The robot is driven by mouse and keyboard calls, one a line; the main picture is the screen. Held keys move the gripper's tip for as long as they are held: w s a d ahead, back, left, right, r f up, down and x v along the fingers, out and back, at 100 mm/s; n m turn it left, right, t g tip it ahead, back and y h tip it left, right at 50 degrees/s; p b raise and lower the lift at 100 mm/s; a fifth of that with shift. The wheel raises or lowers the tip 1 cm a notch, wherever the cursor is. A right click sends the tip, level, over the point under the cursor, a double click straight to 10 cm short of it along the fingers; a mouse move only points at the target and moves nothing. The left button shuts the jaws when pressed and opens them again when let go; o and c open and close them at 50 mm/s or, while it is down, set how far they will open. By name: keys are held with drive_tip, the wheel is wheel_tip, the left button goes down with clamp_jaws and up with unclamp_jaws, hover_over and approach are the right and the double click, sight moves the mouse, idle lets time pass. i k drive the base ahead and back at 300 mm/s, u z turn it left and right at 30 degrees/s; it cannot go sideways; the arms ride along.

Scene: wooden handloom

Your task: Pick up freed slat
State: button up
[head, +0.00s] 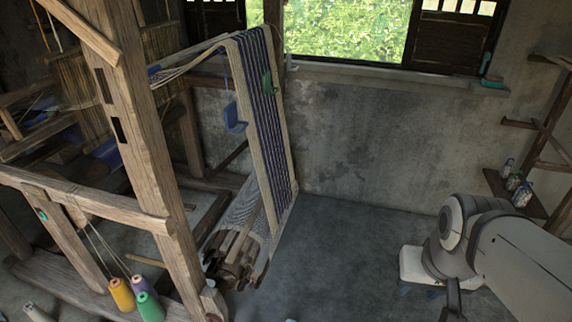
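I cannot single out a freed slat with certainty. Several wooden slats (236,247) show at the lower end of the striped warp, tucked in and around the warp roll (262,222). A short pale stick (147,261) lies low behind the front post of the loom; I cannot tell whether it is a loose slat. My grey arm is at the lower right, well apart from the roll. Its gripper cannot be made out in this view.
The wooden loom frame (150,130) fills the left side. Yarn cones (122,294) stand at its foot. Shelves (518,193) with jars stand at right. The floor (345,240) between is clear.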

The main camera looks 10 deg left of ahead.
sight(231, 257)
drive_tip(key=u, duration=0.55)
drive_tip(key=i, duration=1)
drive_tip(key=u, duration=0.85)
